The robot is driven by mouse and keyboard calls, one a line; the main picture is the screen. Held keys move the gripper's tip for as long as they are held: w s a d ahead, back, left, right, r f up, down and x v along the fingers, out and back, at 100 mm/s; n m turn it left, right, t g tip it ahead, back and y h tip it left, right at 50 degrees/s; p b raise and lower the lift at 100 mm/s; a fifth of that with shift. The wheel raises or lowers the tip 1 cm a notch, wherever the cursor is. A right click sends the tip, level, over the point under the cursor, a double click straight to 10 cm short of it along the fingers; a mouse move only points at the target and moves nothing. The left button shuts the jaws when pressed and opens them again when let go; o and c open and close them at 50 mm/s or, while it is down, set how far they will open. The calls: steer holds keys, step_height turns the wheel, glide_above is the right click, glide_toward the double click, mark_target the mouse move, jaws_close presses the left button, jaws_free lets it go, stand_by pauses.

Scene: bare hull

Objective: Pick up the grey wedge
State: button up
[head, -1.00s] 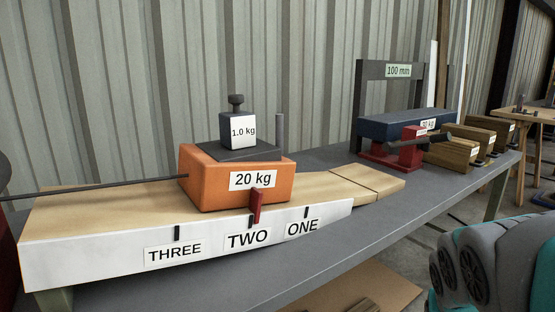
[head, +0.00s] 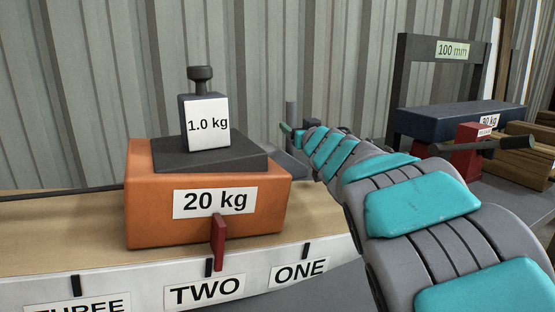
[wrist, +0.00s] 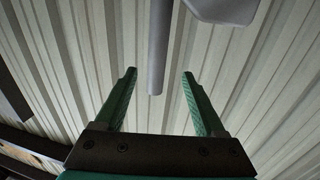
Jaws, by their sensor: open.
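A light grey sloped piece (head: 290,163), seemingly the grey wedge, shows partly behind the orange 20 kg block (head: 155,210) in the head view. A thin upright grey post (head: 291,112) rises above it; I cannot tell whether they are joined. My gripper (head: 292,133) is by the post, partly hidden by my own arm. In the wrist view my gripper (wrist: 159,75) is open, with the post (wrist: 157,45) showing between the green fingers. A grey angular piece (wrist: 222,8) is at the top edge there. No contact is visible.
A dark 1.0 kg weight (head: 208,125) stands on a dark plate (head: 210,153) on the orange block. A red tab (head: 218,243) is at the block's front. A dark gauge frame (head: 400,75), a blue 30 kg block (head: 455,118) and a red clamp (head: 470,148) stand right.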

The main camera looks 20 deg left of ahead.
mark_target(292, 122)
steer(key=shift+x, duration=1.6)
steer(key=shift+d+p+x, duration=0.2)
steer(key=shift+p+x, duration=0.25)
steer(key=shift+x, duration=1.45)
steer(key=shift+w, duration=0.2)
steer(key=shift+f, duration=0.1)
steer(key=shift+c, duration=0.3)
jaws_close()
